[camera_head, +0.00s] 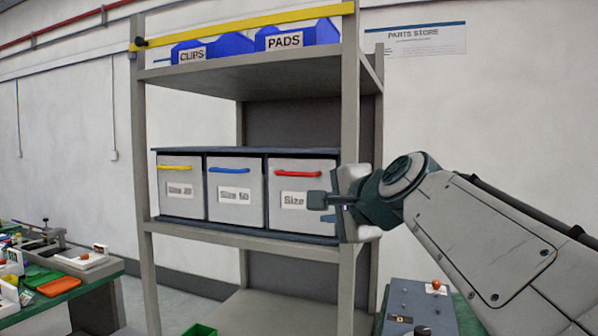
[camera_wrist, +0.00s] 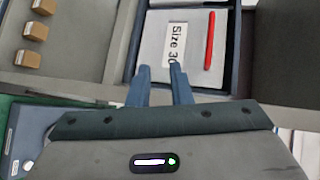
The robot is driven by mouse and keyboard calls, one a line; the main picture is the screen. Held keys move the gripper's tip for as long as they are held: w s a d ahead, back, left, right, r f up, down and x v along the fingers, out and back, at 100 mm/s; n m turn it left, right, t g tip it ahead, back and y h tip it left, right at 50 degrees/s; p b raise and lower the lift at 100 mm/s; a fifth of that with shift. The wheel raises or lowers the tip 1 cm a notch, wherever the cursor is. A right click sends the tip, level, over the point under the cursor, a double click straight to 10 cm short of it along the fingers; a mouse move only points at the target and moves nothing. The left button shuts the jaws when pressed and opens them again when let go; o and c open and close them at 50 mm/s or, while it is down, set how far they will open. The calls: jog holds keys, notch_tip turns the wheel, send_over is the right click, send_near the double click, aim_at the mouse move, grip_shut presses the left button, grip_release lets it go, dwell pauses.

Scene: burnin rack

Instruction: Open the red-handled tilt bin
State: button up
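The red-handled tilt bin (camera_head: 282,216) is the rightmost of three grey bins on the rack's middle shelf, and its front looks flush with the others. Its red handle (camera_head: 298,173) runs across the top of the front. The wrist view shows the bin front, turned sideways, with a "Size 30" label and the red handle (camera_wrist: 210,40). My gripper (camera_head: 318,200) is in front of this bin's right side, below the handle, covering part of the label. In the wrist view my gripper (camera_wrist: 160,68) has its fingers apart with nothing between them, clear of the handle.
Bins with a yellow handle (camera_head: 175,167) and a blue handle (camera_head: 229,170) stand to the left. The rack's right front post (camera_head: 349,90) is close beside my gripper. Blue bins (camera_head: 298,36) sit on the top shelf. A control box (camera_head: 412,300) stands at lower right.

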jog(key=m+t+y, duration=0.1)
jog(key=m+t, duration=0.1)
send_near(295, 174)
jog(key=p+x, duration=0.3)
jog(key=x, duration=0.6)
jog(key=shift+w+r, duration=0.1)
jog(key=shift+w, duration=0.15)
jog(key=shift+w+a+f+p, duration=0.25)
jog(key=shift+w+a+p, duration=0.15)
jog(key=shift+w, duration=0.2)
grip_shut()
